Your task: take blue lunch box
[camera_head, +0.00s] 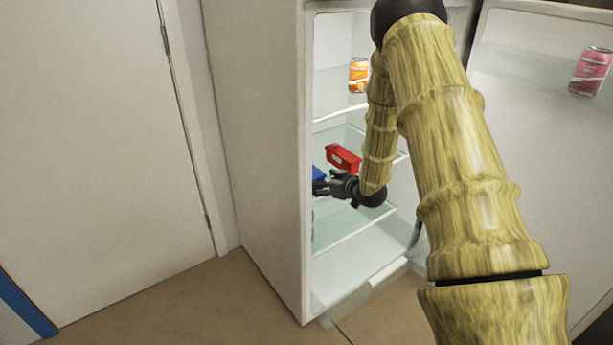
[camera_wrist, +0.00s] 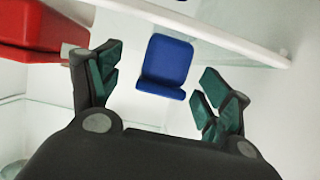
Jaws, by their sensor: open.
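The blue lunch box (camera_wrist: 167,62) shows in the wrist view, just ahead of and between the two fingers of my gripper (camera_wrist: 155,92). The fingers are spread apart, one on each side, with nothing held. In the head view a small part of the blue lunch box (camera_head: 318,174) shows at the left edge of the fridge opening, partly hidden by the fridge side wall. My gripper (camera_head: 322,186) is inside the fridge, right beside it.
A red box (camera_head: 343,157) sits close by on a glass shelf; it also shows in the wrist view (camera_wrist: 40,28), left of my gripper. An orange can (camera_head: 358,75) stands on a higher shelf. A pink can (camera_head: 590,72) is in the open fridge door (camera_head: 540,110).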

